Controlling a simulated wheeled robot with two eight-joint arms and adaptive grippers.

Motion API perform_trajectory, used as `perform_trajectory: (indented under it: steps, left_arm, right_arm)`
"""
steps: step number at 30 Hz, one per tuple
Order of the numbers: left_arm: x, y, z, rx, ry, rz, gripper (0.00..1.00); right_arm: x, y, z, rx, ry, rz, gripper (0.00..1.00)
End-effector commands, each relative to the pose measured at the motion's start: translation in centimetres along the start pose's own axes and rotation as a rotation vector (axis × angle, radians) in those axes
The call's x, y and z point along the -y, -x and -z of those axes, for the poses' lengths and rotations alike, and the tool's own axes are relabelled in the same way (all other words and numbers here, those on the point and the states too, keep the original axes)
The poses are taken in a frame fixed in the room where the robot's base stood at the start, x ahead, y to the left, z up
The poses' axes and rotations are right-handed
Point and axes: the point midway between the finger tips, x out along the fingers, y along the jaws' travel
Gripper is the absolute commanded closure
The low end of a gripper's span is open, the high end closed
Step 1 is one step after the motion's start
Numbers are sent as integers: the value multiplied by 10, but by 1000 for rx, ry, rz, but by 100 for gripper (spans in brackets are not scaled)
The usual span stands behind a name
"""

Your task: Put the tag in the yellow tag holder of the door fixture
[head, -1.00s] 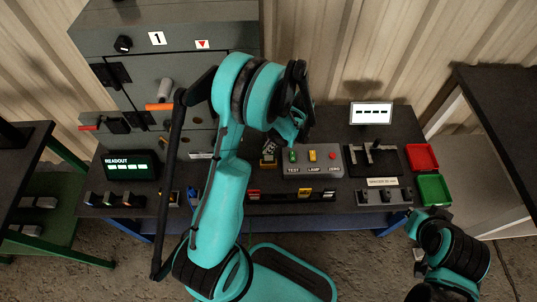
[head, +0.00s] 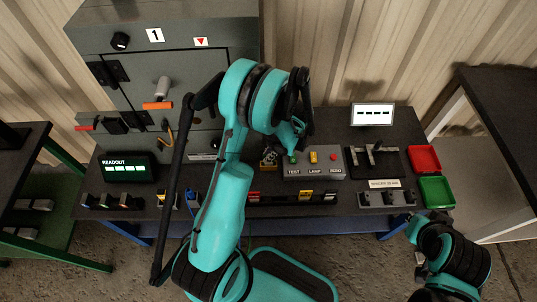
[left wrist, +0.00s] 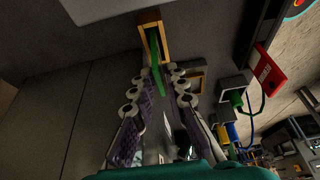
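A yellow slotted holder (left wrist: 140,26) is at the top of the left wrist view, with a narrow green tag (left wrist: 157,78) standing in its slot and sticking out toward me. My left gripper (left wrist: 159,82) is open, with its purple-padded fingers on either side of the tag's near end and a visible gap to each finger. In the head view my left gripper (head: 270,156) is low over the table, just above a small yellow piece (head: 268,164). The tag cannot be made out there. My right arm is at the lower right; its fingers do not show.
A grey cabinet (head: 205,75) with a door stands at the left. A button box (head: 318,172) is right of my left gripper, then a display (head: 372,114). Red (head: 424,158) and green (head: 437,190) trays are at the table's right end. Small coloured parts line the front edge.

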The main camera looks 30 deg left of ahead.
Motion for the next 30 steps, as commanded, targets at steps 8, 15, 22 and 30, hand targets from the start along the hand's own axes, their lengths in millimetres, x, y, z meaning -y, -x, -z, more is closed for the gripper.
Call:
perform_trajectory:
  steps: [8,15,22,30]
  left_arm:
    - [0,44,2,0,-1,-1,86]
    - [0,96,2,0,-1,0,86]
    - [0,120,1,1,-3,-1,86]
    - [14,167,19,90,-303,-91,86]
  right_arm:
    - [0,19,13,0,0,0,100]
    - [0,36,26,0,0,0,100]
    - [0,42,30,0,0,0,100]
    - [0,42,30,0,0,0,100]
